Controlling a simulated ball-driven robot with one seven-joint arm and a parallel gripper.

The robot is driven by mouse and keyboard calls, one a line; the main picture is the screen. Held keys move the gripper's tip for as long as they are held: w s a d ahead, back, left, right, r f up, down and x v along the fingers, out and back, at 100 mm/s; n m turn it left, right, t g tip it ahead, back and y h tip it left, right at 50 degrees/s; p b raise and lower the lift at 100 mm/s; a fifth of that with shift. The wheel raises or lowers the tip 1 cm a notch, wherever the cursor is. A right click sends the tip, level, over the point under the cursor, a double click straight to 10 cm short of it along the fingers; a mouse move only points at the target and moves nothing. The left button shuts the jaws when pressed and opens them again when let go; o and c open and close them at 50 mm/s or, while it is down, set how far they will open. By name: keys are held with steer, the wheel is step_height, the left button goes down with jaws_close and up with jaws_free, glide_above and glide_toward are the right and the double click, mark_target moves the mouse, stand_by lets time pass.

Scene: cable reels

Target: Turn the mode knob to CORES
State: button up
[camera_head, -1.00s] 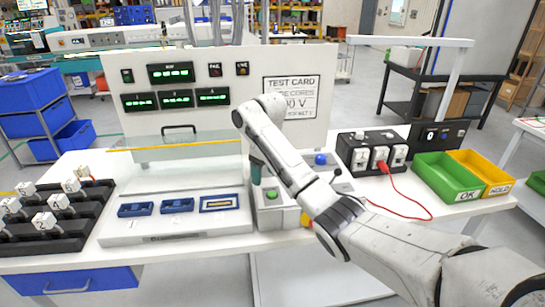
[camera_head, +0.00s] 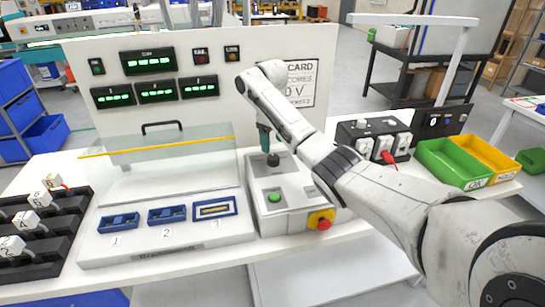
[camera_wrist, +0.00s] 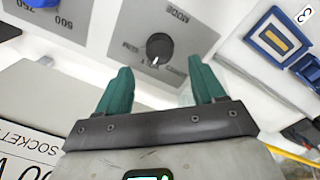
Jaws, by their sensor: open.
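The mode knob (camera_wrist: 159,47) is a round black knob on a pale panel, with "MODE" printed beside it upside down in the wrist view. A small white mark shows at its lower edge. The smaller labels around it are too blurred to read surely. My gripper (camera_wrist: 158,67) has two green fingers spread apart with nothing between them. The knob lies just beyond the fingertips, in line with the gap. In the head view my gripper (camera_head: 265,140) points down over the grey control box (camera_head: 262,222), above the dark knob (camera_head: 273,160). Contact cannot be told.
A green button (camera_head: 274,197) and a red stop button (camera_head: 322,224) on yellow are on the same box. The clear guard (camera_head: 165,160) stands to the left. A black socket block (camera_head: 361,133) and green bin (camera_head: 450,163) are to the right.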

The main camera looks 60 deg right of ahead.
mark_target(274, 156)
steer(key=shift+s+d+f+p, duration=0.1)
steer(key=shift+f+p, duration=0.1)
steer(key=shift+f, duration=1.4)
steer(key=shift+d+f+p, duration=0.1)
steer(key=shift+f+p, duration=0.05)
steer(key=shift+f, duration=1.4)
steer(key=shift+c, duration=0.3)
steer(key=c, duration=1)
steer(key=shift+n, duration=0.4)
steer(key=n+p, duration=0.1)
steer(key=n, duration=0.1)
steer(key=shift+r+n, duration=0.1)
steer(key=shift+n, duration=0.3)
steer(key=n, duration=0.2)
steer(key=shift+n+p, duration=0.3)
steer(key=shift+n, duration=0.1)
steer(key=n, duration=0.5)
steer(key=shift+n, duration=0.4)
